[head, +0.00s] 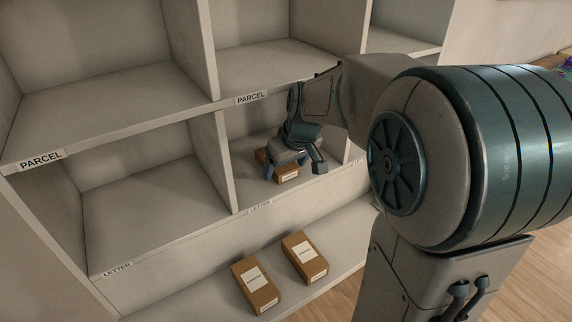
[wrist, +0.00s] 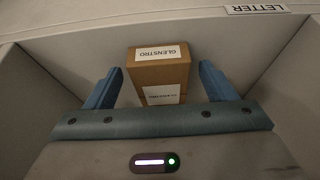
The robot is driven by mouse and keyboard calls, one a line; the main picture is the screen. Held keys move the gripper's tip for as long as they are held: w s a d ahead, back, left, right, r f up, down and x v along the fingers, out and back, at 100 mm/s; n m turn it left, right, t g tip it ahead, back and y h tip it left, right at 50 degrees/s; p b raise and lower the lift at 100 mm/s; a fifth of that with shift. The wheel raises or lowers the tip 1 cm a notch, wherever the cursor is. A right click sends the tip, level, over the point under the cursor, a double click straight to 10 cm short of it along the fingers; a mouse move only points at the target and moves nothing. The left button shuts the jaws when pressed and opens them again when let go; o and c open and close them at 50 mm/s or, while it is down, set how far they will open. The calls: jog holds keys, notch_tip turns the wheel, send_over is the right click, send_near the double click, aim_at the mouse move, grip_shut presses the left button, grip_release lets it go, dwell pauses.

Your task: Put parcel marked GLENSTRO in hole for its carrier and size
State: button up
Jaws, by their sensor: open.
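The parcel marked GLENSTRO (wrist: 160,73) is a brown box with white labels, resting on the floor of a lower-row compartment in the middle column. In the head view the parcel (head: 287,176) shows partly below my gripper (head: 293,165), which hides the rest. In the wrist view my gripper (wrist: 161,75) is open, one blue finger on each side of the parcel, with a gap on both sides. This compartment's front edge carries a LETTER label (head: 260,206), also in the wrist view (wrist: 256,9).
The shelf edge above carries PARCEL labels (head: 251,98). The lower-left compartment (head: 150,200) and the upper ones are empty. Two brown boxes, one left (head: 256,284) and one right (head: 304,257), lie on the ledge below. Dividers stand close on both sides of my gripper.

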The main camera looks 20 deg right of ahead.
jog(key=a+v, duration=0.1)
jog(key=v, duration=0.6)
jog(key=s+f+m, duration=0.2)
jog(key=s+f, duration=0.2)
jog(key=s, duration=0.5)
jog(key=s+f+m+g+h, duration=0.1)
jog(key=s+f, duration=0.3)
jog(key=s, duration=0.5)
jog(key=shift+f+m+g, duration=0.2)
jog(key=shift+m+g, duration=0.1)
jog(key=shift+m, duration=0.1)
